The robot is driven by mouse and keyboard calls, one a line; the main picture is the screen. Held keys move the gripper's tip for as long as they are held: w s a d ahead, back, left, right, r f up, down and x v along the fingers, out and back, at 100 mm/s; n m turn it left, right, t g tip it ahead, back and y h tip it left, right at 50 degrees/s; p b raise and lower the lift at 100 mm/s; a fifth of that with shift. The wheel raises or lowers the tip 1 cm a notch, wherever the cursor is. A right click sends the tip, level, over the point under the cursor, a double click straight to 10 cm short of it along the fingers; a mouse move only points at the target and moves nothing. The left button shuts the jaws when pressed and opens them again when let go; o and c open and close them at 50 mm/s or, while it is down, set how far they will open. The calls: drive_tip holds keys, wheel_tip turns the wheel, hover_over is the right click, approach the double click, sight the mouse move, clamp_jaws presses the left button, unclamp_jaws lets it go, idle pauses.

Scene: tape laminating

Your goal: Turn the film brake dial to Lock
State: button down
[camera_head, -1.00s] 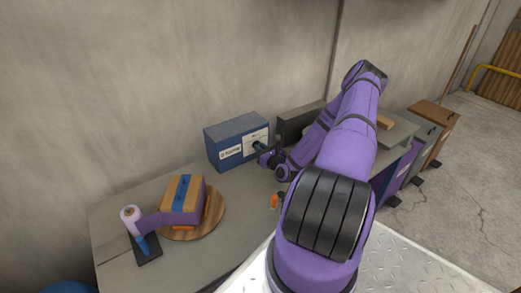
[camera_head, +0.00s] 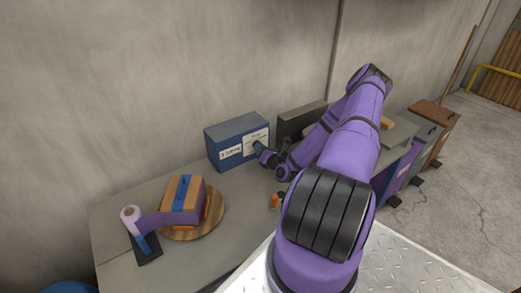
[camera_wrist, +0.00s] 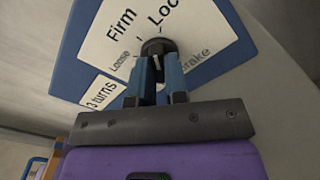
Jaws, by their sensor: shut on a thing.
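The film brake dial (camera_wrist: 156,46) is a dark round knob on a white label panel (camera_wrist: 193,22), on the front of a blue box (camera_head: 236,134). The panel reads Loose, Firm and Lock around the knob, with Lock partly cut off at the top edge. My gripper (camera_wrist: 158,60) is shut on the dial, with its blue fingers on either side of the knob. In the head view my gripper (camera_head: 260,148) reaches the right part of the box front. The fingers hide part of the knob, and I cannot tell which setting it points to.
The blue box stands on a grey bench (camera_head: 125,215) against the wall. A taped parcel (camera_head: 188,204) on a round wooden board (camera_head: 216,222) and a tape roll on a stand (camera_head: 131,214) are at left. A small orange item (camera_head: 275,201) lies near my arm.

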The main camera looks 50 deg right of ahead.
drive_tip(key=shift+m, duration=1.2)
drive_tip(key=c, duration=1.1)
unclamp_jaws()
drive_tip(key=shift+c, duration=0.2)
drive_tip(key=shift+s, duration=0.1)
drive_tip(key=v, duration=1)
drive_tip(key=shift+s+a, duration=0.2)
drive_tip(key=shift+s, duration=0.1)
